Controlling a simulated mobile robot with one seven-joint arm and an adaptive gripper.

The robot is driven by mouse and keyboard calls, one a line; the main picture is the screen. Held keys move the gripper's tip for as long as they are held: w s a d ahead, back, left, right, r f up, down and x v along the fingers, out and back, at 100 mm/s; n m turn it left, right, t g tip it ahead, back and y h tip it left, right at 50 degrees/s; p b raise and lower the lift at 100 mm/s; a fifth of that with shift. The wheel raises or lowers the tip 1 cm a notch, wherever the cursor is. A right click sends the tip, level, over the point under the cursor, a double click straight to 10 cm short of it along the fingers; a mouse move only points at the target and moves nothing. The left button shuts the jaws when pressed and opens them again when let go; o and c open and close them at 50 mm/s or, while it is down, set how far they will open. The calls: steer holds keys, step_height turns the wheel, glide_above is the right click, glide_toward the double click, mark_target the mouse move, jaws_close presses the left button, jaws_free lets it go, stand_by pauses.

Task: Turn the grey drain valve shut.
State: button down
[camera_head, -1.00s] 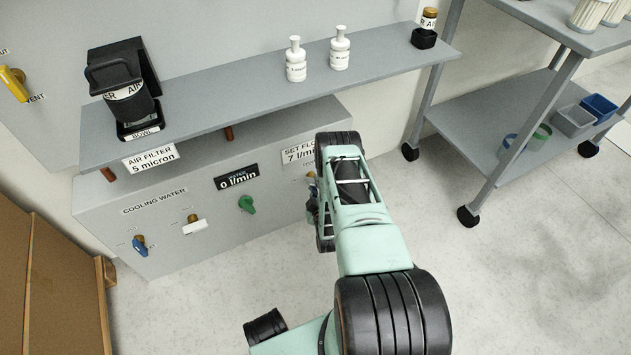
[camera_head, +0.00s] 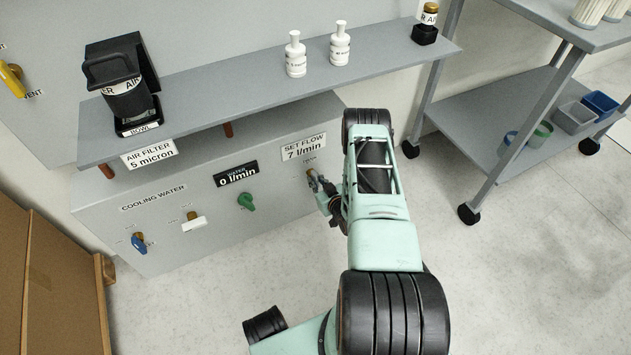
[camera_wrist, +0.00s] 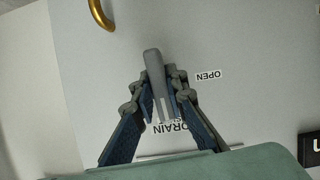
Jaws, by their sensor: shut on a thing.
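The grey drain valve shows in the wrist view as a grey lever handle (camera_wrist: 153,68) standing out from the cabinet front. The label beneath it reads "DRAIN", partly covered by my fingers, and an "OPEN" label (camera_wrist: 209,76) is to its right. My gripper (camera_wrist: 160,90) is shut on the lever, one finger on each side. In the head view my gripper (camera_head: 318,184) is at the right end of the cabinet front, below the "SET FLOW 7 l/min" sign (camera_head: 304,147). There the grey lever is mostly hidden by the fingers.
The cabinet front (camera_head: 170,240) also carries a green valve (camera_head: 246,202), a white-handled valve (camera_head: 195,223) and a blue-handled valve (camera_head: 139,242). A display (camera_head: 237,174) reads 0 l/min. A shelf (camera_head: 240,95) overhangs the cabinet. A brass hook-like pipe (camera_wrist: 101,17) is near the gripper.

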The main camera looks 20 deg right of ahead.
steer(key=shift+w+m, duration=0.1)
steer(key=shift+m, duration=0.2)
stand_by(0.4)
steer(key=c, duration=1.9)
jaws_free()
steer(key=shift+c, duration=0.2)
steer(key=v, duration=0.7)
steer(key=shift+s, duration=0.3)
steer(key=shift+d+r, duration=0.1)
